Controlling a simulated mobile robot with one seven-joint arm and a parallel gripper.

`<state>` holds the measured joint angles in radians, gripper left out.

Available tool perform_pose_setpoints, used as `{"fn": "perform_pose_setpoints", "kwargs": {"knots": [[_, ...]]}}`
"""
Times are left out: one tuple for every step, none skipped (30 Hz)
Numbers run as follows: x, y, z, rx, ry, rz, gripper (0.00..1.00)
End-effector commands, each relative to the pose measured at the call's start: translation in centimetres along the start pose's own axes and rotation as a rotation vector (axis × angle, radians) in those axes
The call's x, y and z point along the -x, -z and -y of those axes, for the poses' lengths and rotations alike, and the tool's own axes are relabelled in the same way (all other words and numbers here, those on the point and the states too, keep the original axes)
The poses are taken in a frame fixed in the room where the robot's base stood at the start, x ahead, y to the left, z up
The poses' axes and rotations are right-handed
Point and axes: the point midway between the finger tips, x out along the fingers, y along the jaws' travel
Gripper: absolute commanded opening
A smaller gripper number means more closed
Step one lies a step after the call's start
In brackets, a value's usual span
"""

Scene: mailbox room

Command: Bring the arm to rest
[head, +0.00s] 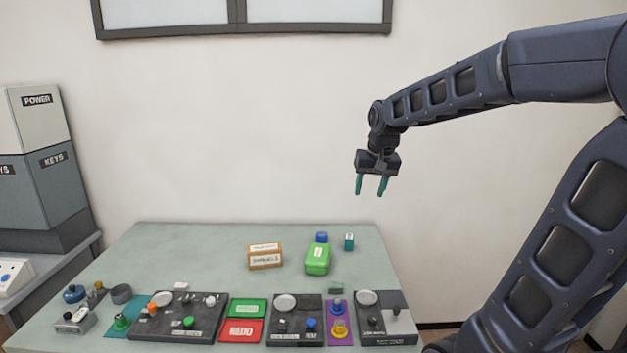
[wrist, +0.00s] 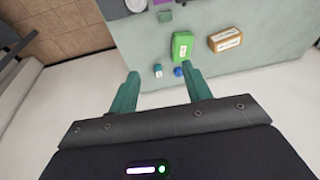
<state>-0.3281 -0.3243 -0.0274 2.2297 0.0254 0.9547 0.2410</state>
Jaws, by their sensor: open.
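My gripper (head: 371,186) hangs in the air above the back right of the table, with its fingers pointing down. Its two teal fingers are apart with nothing between them. In the wrist view my gripper (wrist: 160,85) is also open and empty, above the table's far edge and the floor. My arm reaches in from the right side of the head view, raised well clear of the table.
The table (head: 200,245) holds a green box (head: 317,259), a cardboard box (head: 265,256), a blue item (head: 322,237), a small teal item (head: 349,242) and several control panels along the front. Grey cabinets (head: 45,170) stand at left. The air around my gripper is clear.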

Motion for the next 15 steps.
{"fn": "perform_pose_setpoints", "kwargs": {"knots": [[0.6, -1.1, -1.4, -0.008, -0.005, -0.014, 0.49], [0.9, -1.8, -2.0, -0.009, -0.008, -0.021, 0.49], [1.2, -2.6, -2.9, -0.010, -0.013, -0.030, 0.49], [1.4, -3.3, -3.6, -0.012, -0.017, -0.036, 0.49], [1.6, -4.0, -4.2, -0.013, -0.021, -0.043, 0.49], [1.8, -5.0, -5.0, -0.014, -0.026, -0.051, 0.49], [1.9, -5.6, -5.6, -0.016, -0.031, -0.057, 0.49], [2.1, -6.4, -6.1, -0.015, -0.035, -0.064, 0.49], [2.2, -7.3, -6.8, -0.018, -0.042, -0.072, 0.49], [2.3, -8.1, -7.3, -0.018, -0.047, -0.078, 0.49], [2.4, -8.8, -7.8, -0.019, -0.052, -0.085, 0.49], [2.5, -9.8, -8.5, -0.021, -0.059, -0.092, 0.49], [2.5, -10.5, -8.9, -0.021, -0.065, -0.098, 0.49], [2.5, -11.2, -9.3, -0.022, -0.071, -0.103, 0.49], [2.5, -12.1, -9.8, -0.024, -0.078, -0.110, 0.49]]}}
